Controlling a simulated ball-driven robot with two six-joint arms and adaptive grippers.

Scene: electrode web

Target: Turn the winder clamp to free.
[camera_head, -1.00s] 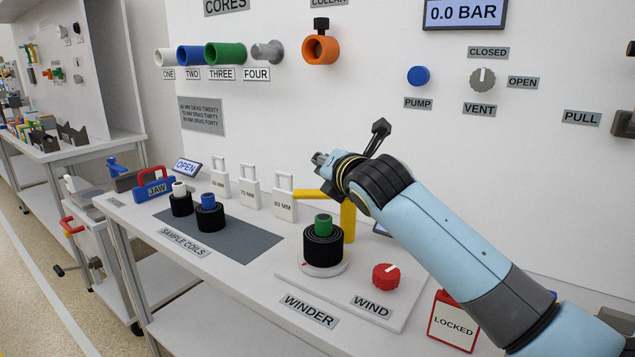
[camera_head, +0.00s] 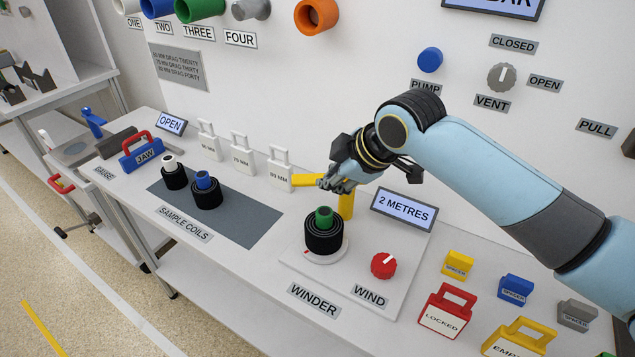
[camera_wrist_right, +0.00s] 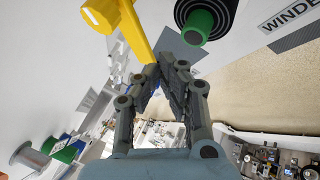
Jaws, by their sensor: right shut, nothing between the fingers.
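The winder clamp appears as a yellow lever (camera_head: 307,180) on a yellow post (camera_head: 346,205), behind the winder coil. Its arm points left in the head view. The black coil (camera_head: 323,235) with a green core (camera_head: 323,217) sits on the round winder plate. My right gripper (camera_head: 338,184) is shut and empty, its tips at the lever near the post and hiding part of it. In the right wrist view the fingertips (camera_wrist_right: 168,64) lie close beside the yellow lever (camera_wrist_right: 135,30); I cannot tell whether they touch. My left gripper is not in view.
The red WIND knob (camera_head: 383,265) sits right of the coil, and the "2 METRES" display (camera_head: 404,209) behind it. White gauge blocks (camera_head: 279,172) stand left of the lever. Red LOCKED (camera_head: 446,312) and yellow tags stand at front right. The wall is close behind.

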